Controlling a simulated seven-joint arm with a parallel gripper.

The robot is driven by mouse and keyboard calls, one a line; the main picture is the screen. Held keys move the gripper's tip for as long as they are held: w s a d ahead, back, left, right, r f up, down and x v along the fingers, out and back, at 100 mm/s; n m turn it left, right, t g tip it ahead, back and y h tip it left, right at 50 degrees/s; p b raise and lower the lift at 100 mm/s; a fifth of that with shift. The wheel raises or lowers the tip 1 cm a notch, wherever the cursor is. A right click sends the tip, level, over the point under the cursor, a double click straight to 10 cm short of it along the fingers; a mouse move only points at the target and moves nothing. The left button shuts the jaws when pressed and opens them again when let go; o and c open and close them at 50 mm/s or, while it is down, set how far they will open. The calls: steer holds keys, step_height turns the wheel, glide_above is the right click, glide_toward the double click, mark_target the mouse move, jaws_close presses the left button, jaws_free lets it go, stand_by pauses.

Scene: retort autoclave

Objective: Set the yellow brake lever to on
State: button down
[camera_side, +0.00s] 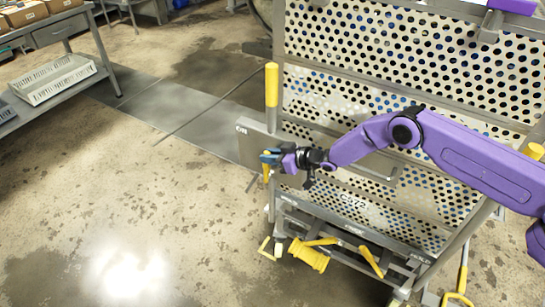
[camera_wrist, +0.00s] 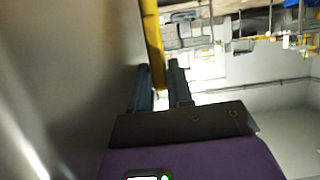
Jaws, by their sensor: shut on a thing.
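My gripper (camera_side: 268,157) is shut on the lever from the right, and a short yellow part shows below the fingers. In the wrist view the lever (camera_wrist: 152,40) runs from the top edge down between the two dark fingers of my gripper (camera_wrist: 160,68). The lever's pivot is not clear.
The perforated metal trolley (camera_side: 400,58) stands close behind my arm. A yellow-topped post (camera_side: 271,85) rises above the plate. Yellow parts (camera_side: 310,256) sit low on the trolley. A bench (camera_side: 55,95) with a white tray (camera_side: 54,78) is at far left. Floor between is clear.

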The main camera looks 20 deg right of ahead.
steer(key=c, duration=1.1)
jaws_free()
steer(key=shift+s, duration=0.1)
steer(key=shift+d, duration=0.1)
steer(key=shift+d, duration=0.15)
steer(key=shift+a+v, duration=0.2)
steer(key=shift+v, duration=3.55)
steer(key=shift+s, duration=0.2)
steer(key=shift+c, duration=0.2)
